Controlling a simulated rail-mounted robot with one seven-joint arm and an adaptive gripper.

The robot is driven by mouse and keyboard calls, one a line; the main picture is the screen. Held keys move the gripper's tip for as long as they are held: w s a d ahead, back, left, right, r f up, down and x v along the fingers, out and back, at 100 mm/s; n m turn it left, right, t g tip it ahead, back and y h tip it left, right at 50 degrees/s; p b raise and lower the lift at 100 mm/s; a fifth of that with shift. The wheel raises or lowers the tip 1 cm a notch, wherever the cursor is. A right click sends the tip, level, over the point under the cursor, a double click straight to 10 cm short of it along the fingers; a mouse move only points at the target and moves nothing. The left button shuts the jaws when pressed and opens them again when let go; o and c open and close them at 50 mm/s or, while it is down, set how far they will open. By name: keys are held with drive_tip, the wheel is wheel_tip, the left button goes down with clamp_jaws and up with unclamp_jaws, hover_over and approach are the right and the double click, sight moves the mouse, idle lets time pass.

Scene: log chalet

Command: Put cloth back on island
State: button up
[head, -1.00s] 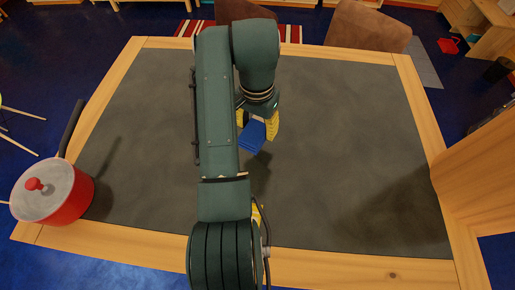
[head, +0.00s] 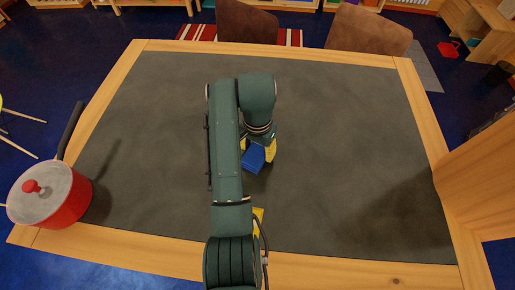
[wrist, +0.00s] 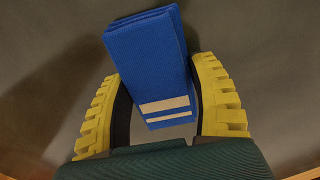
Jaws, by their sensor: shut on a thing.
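The cloth (head: 254,160) is a blue folded bundle with pale stripes near one end. My gripper (head: 257,150) is shut on it, over the dark grey top of the island (head: 340,150). In the wrist view the cloth (wrist: 150,62) lies between the two yellow fingers of my gripper (wrist: 158,105), its striped end toward my palm. A shadow falls on the grey top beside it. I cannot tell for sure whether the cloth touches the top or hangs just above it.
A red pot (head: 50,194) with a pale lid and dark handle stands at the island's left front corner. A wooden block or panel (head: 485,175) rises at the right edge. Two brown chairs (head: 368,30) stand beyond the far edge. Most of the grey top is clear.

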sight(257, 149)
drive_tip(key=shift+f, duration=0.2)
drive_tip(key=o, duration=1.1)
wheel_tip(257, 149, up, 12)
drive_tip(key=w+d+r+n+t, duration=0.2)
drive_tip(key=w+d+r+t, duration=0.3)
drive_tip(key=w+r+t, duration=0.5)
drive_tip(key=s+d+r+t, duration=0.1)
drive_tip(key=s+r+t, duration=0.3)
drive_tip(key=s, duration=0.3)
drive_tip(key=s+d+r+n+t, duration=0.1)
drive_tip(key=s+d+r+t, duration=0.1)
drive_tip(key=s+r+t, duration=0.2)
drive_tip(key=s+d+r+n+t, duration=0.1)
drive_tip(key=s+r+t, duration=0.3)
drive_tip(key=s+r, duration=0.4)
drive_tip(key=shift+s+d+r+h+p, duration=0.15)
drive_tip(key=shift+s+d+h+p, duration=0.1)
drive_tip(key=shift+s, duration=0.55)
drive_tip(key=shift+s+d+r+h+p, duration=0.15)
drive_tip(key=shift+s+d, duration=0.05)
drive_tip(key=shift+s, duration=0.55)
